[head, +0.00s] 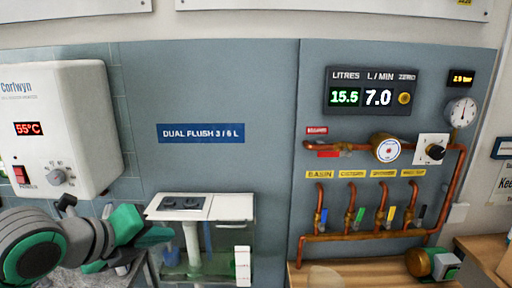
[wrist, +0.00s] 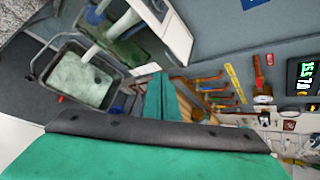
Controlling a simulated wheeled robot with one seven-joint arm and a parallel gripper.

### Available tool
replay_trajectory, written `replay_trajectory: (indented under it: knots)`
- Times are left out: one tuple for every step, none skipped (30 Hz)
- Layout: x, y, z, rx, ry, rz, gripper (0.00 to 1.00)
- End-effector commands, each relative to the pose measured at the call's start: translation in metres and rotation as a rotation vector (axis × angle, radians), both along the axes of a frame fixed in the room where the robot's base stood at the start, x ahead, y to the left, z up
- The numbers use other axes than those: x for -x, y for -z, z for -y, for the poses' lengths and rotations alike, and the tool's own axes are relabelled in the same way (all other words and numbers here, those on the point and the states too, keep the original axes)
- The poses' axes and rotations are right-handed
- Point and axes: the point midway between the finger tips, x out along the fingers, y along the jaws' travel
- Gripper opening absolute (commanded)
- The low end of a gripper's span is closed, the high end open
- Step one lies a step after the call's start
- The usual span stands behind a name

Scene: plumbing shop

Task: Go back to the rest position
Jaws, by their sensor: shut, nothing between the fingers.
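My gripper (head: 168,235) is at the lower left of the head view, shut and empty. Its green fingers point right, in front of the left side of the cistern (head: 236,207) with the dual flush plate. I cannot tell whether they touch it. In the wrist view my gripper's green finger (wrist: 163,98) shows in the middle, with nothing held. My green and grey arm comes in from the left edge, below the white water heater (head: 70,120).
A panel with copper pipes (head: 385,236) and several coloured valve levers stands at the right. The display (head: 370,92) reads 15.5 litres and 7.0 L/min. A pump (head: 432,263) sits on the wooden bench (head: 372,275). A grey basin (wrist: 85,80) shows in the wrist view.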

Motion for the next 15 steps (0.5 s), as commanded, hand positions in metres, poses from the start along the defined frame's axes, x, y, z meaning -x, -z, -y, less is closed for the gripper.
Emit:
replay_trajectory:
  knots:
    - [-0.003, 0.000, 0.004, 0.031, -0.002, 0.015, 0.00]
    - [-0.006, -0.001, 0.007, 0.051, -0.004, 0.025, 0.00]
    - [-0.009, -0.001, 0.011, 0.076, -0.008, 0.037, 0.00]
    - [-0.011, -0.002, 0.014, 0.099, -0.010, 0.048, 0.00]
    - [-0.014, -0.002, 0.017, 0.122, -0.013, 0.058, 0.00]
    - [-0.018, -0.003, 0.022, 0.157, -0.016, 0.072, 0.00]
    - [-0.021, -0.003, 0.027, 0.188, -0.019, 0.085, 0.00]
    - [-0.025, -0.004, 0.032, 0.219, -0.020, 0.098, 0.00]
    - [-0.030, -0.005, 0.040, 0.267, -0.021, 0.113, 0.00]
    - [-0.033, -0.006, 0.046, 0.309, -0.024, 0.127, 0.00]
    - [-0.037, -0.006, 0.053, 0.351, -0.026, 0.140, 0.00]
    - [-0.042, -0.007, 0.061, 0.410, -0.031, 0.158, 0.00]
    - [-0.045, -0.008, 0.066, 0.455, -0.037, 0.168, 0.00]
    - [-0.048, -0.008, 0.071, 0.499, -0.042, 0.179, 0.00]
    - [-0.052, -0.008, 0.075, 0.558, -0.053, 0.193, 0.00]
